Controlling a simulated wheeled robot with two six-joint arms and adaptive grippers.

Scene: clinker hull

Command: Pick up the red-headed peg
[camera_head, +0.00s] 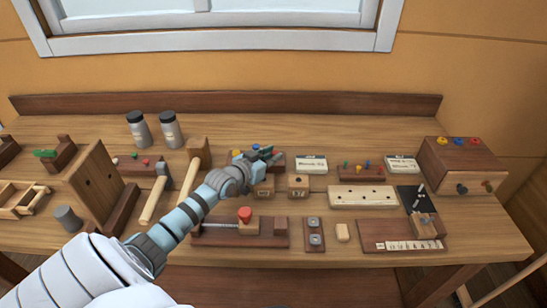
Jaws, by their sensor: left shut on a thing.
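My left gripper (270,157) reaches over the middle of the bench and is shut on a small peg. A small red head (276,153) shows right at its fingertips; the rest of that peg is hidden by the fingers. A dark peg block (278,164) lies under and behind the gripper, mostly hidden. A yellow, a blue and a green peg head show behind the gripper. I cannot tell whether the held peg is still in the block. My right gripper is not in view.
Two small wooden blocks (298,185) stand just in front of the gripper. A vice with a red knob (245,215) is nearer. Another peg block (360,172), a holed board (362,197) and a drawer box (460,165) are right.

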